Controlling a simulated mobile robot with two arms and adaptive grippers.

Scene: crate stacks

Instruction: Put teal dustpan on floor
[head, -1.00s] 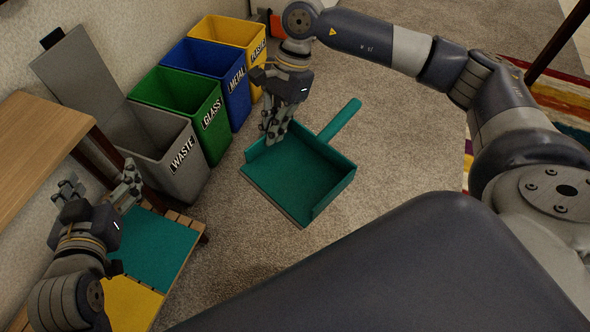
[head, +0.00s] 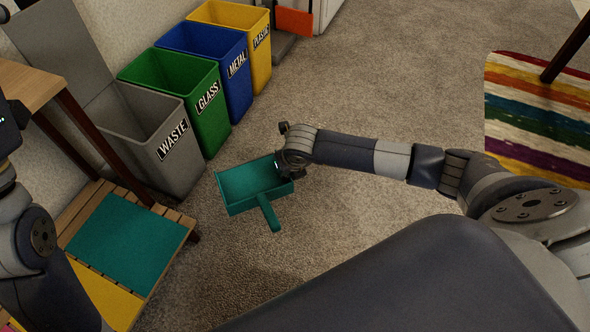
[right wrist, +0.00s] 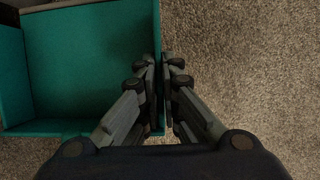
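The teal dustpan (head: 248,186) is low over the carpet in the head view, in front of the bins, with its handle pointing toward me. Whether it touches the floor (head: 330,225) I cannot tell. My right gripper is at the dustpan's right side, its fingers mostly hidden behind my wrist in the head view. In the right wrist view, my right gripper (right wrist: 160,85) has its fingers closed together on the side wall of the dustpan (right wrist: 85,65). My left arm is at the left edge, its gripper out of frame.
Grey waste (head: 175,170), green glass (head: 205,120), blue metal (head: 232,85) and yellow plastic (head: 258,55) bins line the wall. A slatted wooden bench (head: 178,240) with coloured pads stands at the lower left. A striped rug (head: 540,115) lies at right. The carpet between is clear.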

